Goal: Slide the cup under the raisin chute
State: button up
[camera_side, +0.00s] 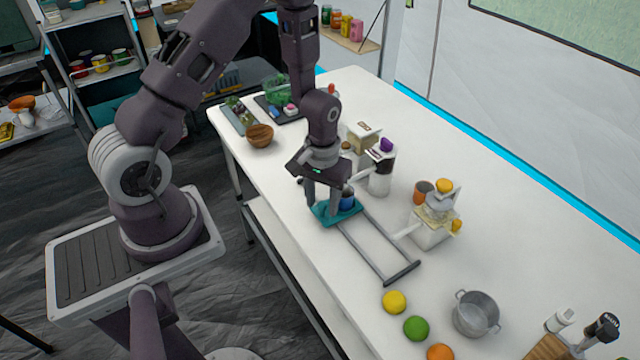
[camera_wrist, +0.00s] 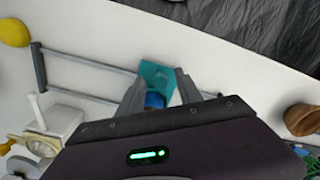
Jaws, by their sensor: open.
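A blue cup (camera_side: 347,198) stands on a teal sliding plate (camera_side: 322,213) at the far end of two grey rails (camera_side: 362,252). My gripper (camera_side: 324,204) is low over the plate, its open fingers on either side of the cup. In the wrist view the cup (camera_wrist: 155,101) shows between the fingers (camera_wrist: 160,78), partly hidden by the gripper body; contact cannot be told. Dispensers stand along the rails: one with a purple top (camera_side: 381,168) and a white one with yellow parts (camera_side: 432,230). Which one is the raisin chute cannot be told.
The rails run towards the near right and end at a dark crossbar (camera_side: 403,273); the track looks clear. A brown cup (camera_side: 423,191), a metal pot (camera_side: 476,313), and yellow (camera_side: 394,302), green and orange fruit stand nearby. A wooden bowl (camera_side: 260,136) is behind.

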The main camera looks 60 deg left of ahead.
jog(key=shift+r, duration=3.2)
jog(key=shift+r, duration=0.35)
notch_tip(320, 180, up, 9)
jog(key=d+m+t, duration=0.1)
jog(key=d+t, duration=0.1)
jog(key=s+d+r+m+t, duration=0.1)
jog(key=s+d+r+m, duration=0.1)
jog(key=s+r, duration=0.5)
jog(key=s+d+r+m+t, duration=0.2)
jog(key=s+r+m, duration=0.1)
jog(key=s+r, duration=0.5)
jog(key=shift+s+d+r+t, duration=0.15)
jog(key=shift+s+d+t, duration=0.15)
jog(key=shift+s, duration=0.5)
